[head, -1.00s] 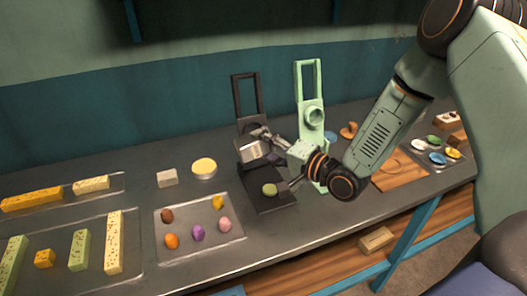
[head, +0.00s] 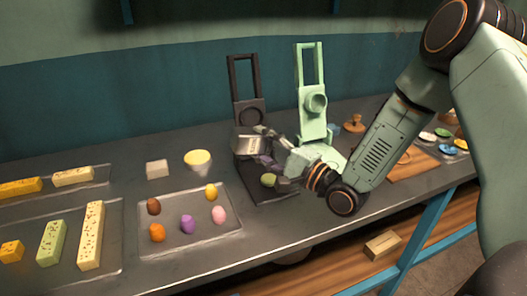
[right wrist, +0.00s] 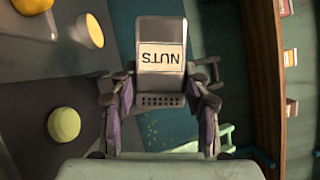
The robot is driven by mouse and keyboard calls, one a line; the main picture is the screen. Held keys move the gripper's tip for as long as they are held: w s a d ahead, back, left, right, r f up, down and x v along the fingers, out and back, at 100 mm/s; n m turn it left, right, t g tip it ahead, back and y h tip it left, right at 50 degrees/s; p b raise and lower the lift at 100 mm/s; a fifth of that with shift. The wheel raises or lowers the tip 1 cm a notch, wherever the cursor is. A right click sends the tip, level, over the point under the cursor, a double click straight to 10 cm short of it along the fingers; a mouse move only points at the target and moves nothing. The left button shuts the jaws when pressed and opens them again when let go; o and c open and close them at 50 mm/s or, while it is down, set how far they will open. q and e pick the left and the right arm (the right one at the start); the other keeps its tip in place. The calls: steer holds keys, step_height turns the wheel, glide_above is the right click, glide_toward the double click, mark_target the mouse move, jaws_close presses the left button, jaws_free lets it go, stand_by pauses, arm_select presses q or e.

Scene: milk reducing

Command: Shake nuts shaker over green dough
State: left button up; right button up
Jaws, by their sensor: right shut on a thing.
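The nuts shaker (head: 250,144) is a grey metal box. The green dough (head: 268,180) is a small round lump on the black base, just below and slightly right of the shaker in the head view. It also shows in the right wrist view (right wrist: 63,124), left of the gripper. My left gripper is not in view.
A black press stand (head: 243,75) and a green press stand (head: 308,75) rise behind. A tray (head: 165,245) with several coloured lumps lies left, with bars on trays beyond. A wooden board (head: 412,163) is at right. The counter's front strip is clear.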

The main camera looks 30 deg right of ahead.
steer(key=shift+d+f+m+t+b, duration=0.25)
steer(key=shift+f+m+b, duration=0.4)
steer(key=shift+b, duration=0.5)
steer(key=shift+d+f+m+t+b, duration=0.1)
steer(key=shift+f+m+t+b, duration=0.3)
steer(key=shift+f+b, duration=0.5)
steer(key=shift+a+r+m+b, duration=0.15)
steer(key=shift+a+m+b, duration=0.2)
steer(key=shift+b, duration=0.35)
steer(key=shift+d, duration=0.3)
steer(key=shift+a, duration=0.2)
